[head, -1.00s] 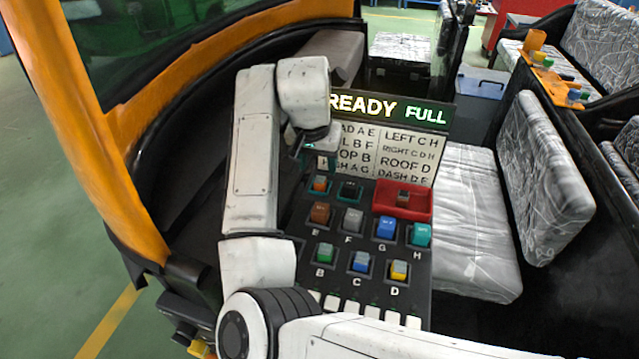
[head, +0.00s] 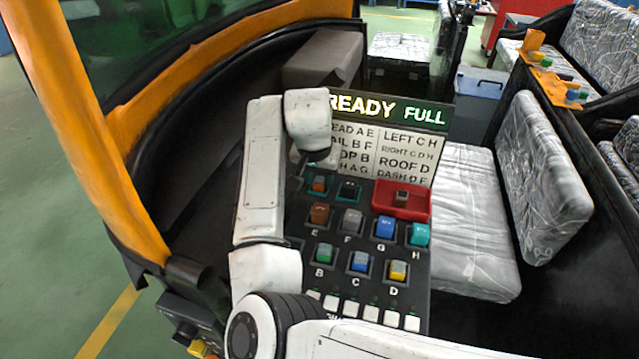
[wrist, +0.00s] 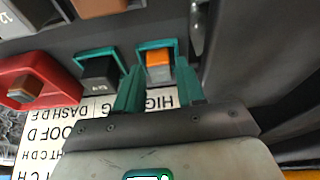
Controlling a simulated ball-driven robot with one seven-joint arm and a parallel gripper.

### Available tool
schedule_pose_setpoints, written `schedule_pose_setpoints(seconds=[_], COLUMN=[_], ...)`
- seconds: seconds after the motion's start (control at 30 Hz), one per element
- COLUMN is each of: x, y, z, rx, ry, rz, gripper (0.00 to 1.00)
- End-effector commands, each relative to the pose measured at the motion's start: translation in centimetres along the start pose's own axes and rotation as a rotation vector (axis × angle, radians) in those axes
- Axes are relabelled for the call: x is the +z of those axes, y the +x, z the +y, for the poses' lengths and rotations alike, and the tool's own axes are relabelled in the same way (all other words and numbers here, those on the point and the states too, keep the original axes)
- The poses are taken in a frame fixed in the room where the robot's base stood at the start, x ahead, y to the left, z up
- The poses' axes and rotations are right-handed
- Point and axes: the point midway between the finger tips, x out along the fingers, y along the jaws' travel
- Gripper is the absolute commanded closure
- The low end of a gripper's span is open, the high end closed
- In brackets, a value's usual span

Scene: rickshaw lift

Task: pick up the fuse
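Several coloured fuses sit in the dark panel; which one the task means cannot be told. An orange fuse (head: 319,184) sits in a teal-framed socket at the panel's upper left. It also shows in the wrist view (wrist: 158,70). My gripper (wrist: 159,88) is open, its two teal fingers apart, with the orange fuse showing between the fingertips. Whether they touch it cannot be told. In the head view my wrist hides most of the gripper. A black fuse (wrist: 100,74) sits in the neighbouring socket. A brown fuse (head: 402,196) is in the red tray (head: 416,214).
Lettered sockets hold brown (head: 320,213), grey (head: 352,221), blue (head: 385,227), teal, green and yellow fuses. A label board (head: 408,150) and a lit READY FULL sign (head: 425,115) stand behind. The dark curved cab wall (head: 190,170) is on the left.

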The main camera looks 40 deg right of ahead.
Motion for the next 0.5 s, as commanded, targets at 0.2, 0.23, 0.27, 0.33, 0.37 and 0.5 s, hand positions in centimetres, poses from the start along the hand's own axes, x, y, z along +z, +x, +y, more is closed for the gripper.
schedule_pose_setpoints(seconds=[0.2,0.23,0.27,0.33,0.37,0.5], x=[-0.01,-0.01,-0.01,-0.01,-0.01,-0.01], y=[-0.03,-0.03,-0.03,-0.04,-0.04,-0.04], z=[-0.01,-0.01,-0.01,-0.01,-0.01,-0.01], rx=[0.000,0.000,0.000,0.000,0.000,0.000], ry=[0.000,0.000,0.000,0.000,0.000,0.000], rz=[0.000,0.000,0.000,0.000,0.000,0.000], gripper=[0.83,0.86,0.89,0.95,0.98,1.00])
